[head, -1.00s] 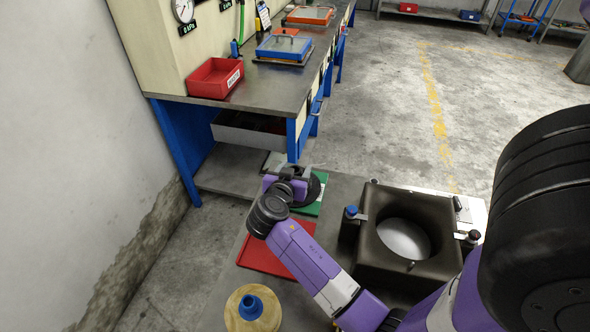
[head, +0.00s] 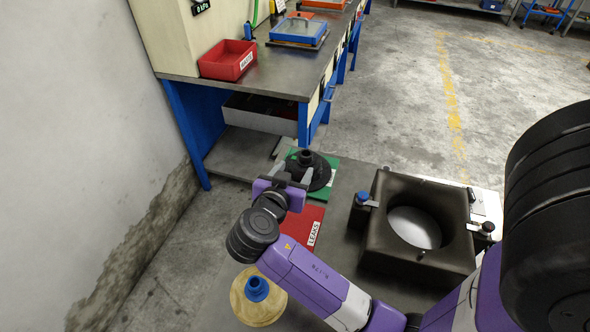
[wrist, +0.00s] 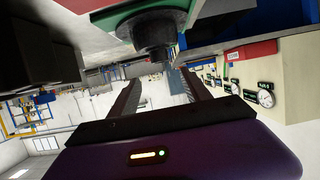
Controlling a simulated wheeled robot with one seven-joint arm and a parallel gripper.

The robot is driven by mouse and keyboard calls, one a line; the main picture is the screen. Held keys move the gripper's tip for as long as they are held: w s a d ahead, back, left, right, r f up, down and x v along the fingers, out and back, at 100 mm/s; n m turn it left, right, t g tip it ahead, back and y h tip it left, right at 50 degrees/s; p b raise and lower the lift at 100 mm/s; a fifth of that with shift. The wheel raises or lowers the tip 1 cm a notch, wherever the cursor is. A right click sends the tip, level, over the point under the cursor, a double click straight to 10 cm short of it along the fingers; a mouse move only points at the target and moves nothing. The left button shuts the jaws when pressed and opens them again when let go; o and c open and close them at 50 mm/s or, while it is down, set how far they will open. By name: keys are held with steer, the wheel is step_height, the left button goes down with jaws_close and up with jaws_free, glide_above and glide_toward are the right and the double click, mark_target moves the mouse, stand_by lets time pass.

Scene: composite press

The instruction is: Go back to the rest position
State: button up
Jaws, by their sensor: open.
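My gripper (head: 293,170) is open, with its fingers apart and nothing seen held between them. In the head view it is low over the near work table, close to a black round part with a raised neck (head: 318,173). That part rests on a green mat (head: 326,190). In the wrist view, my open fingers (wrist: 160,80) point past the black part (wrist: 155,32), which shows at the top by the green mat (wrist: 115,17). The neck looks clear of the fingers, but the exact gap is hard to tell. My arm stretches from the lower right.
A red mat marked LEAKS (head: 314,233) lies under the arm. A wooden disc with a blue knob (head: 258,290) is at its left. A dark block with a round hollow (head: 385,238) stands to the right. A blue-legged bench with a red bin (head: 227,62) is behind, beside a wall.

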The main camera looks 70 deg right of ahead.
stand_by(0.4)
steer(key=w+a+n+t+y, duration=0.2)
steer(key=w+a+n+t, duration=0.3)
steer(key=w+n+t, duration=0.3)
steer(key=w+a+n+t+y, duration=0.1)
steer(key=a+n+t+y, duration=0.3)
steer(key=a, duration=0.3)
steer(key=s+a+r+n+t+y, duration=0.1)
steer(key=s+a+n+y, duration=0.1)
steer(key=s+a, duration=0.1)
steer(key=s+a+r+n+t+y, duration=0.1)
steer(key=s+a+y, duration=0.1)
steer(key=s+a, duration=0.2)
steer(key=s+a+r+n+t+y, duration=0.1)
steer(key=s+a+n+y, duration=0.1)
steer(key=s+a, duration=0.2)
steer(key=shift+a+r+n+y, duration=0.1)
steer(key=shift+a+n+y, duration=0.2)
steer(key=shift+a, duration=0.8)
steer(key=s+a+g+y, duration=0.1)
steer(key=s+a, duration=0.1)
steer(key=s, duration=1.2)
steer(key=shift+a+r, duration=0.35)
